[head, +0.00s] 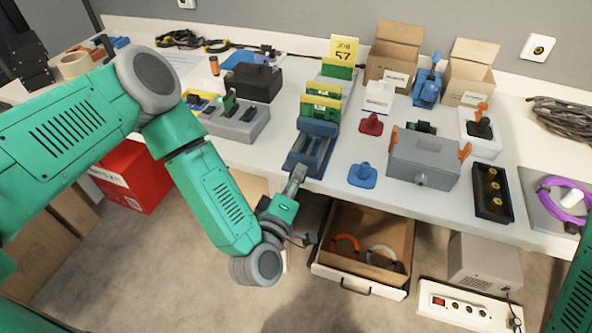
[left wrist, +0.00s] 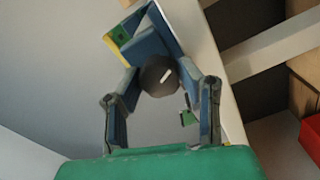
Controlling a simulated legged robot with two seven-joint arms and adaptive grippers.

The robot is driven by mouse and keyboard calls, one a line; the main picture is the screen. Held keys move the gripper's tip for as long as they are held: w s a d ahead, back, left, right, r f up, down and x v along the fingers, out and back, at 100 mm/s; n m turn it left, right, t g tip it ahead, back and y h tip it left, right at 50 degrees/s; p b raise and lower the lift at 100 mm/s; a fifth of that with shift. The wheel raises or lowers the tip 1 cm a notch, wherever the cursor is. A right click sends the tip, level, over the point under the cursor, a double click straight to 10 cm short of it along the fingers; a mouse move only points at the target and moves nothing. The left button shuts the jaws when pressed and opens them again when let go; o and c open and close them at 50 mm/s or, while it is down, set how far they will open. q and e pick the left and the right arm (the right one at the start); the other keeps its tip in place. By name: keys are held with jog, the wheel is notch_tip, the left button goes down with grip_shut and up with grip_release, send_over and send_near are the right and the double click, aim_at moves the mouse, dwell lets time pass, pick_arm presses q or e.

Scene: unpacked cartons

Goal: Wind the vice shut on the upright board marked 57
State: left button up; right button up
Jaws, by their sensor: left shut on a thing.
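A blue vice (head: 308,156) stands at the table's front edge, its end facing me. Upright green boards with yellow edges (head: 320,105) stand at its far end; whether the jaws touch one is unclear. A yellow card reading JOB 57 (head: 343,49) stands behind them. In the left wrist view, the vice (left wrist: 152,45) has a green and yellow board (left wrist: 119,40) at its far side. My left gripper (head: 296,180) is at the vice's near end, shut on a dark round knob with a white mark (left wrist: 157,77). My right gripper is out of view.
A grey box with orange handles (head: 422,160), a blue stamp-like piece (head: 362,175) and a black tray (head: 492,193) stand right of the vice. A grey block (head: 236,121) stands left. An open drawer (head: 362,278) juts out below the table.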

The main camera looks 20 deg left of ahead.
pick_arm(q)
jog(key=m+p, duration=0.3)
jog(key=m, duration=0.4)
jog(key=m+p, duration=0.3)
jog(key=m, duration=0.4)
jog(key=shift+s+d+f+m+p, duration=0.1)
jog(key=shift+s+f+m+p, duration=0.05)
jog(key=shift+m+p, duration=0.5)
jog(key=shift+m, duration=2.05)
jog(key=o, duration=1.1)
jog(key=shift+o, duration=0.2)
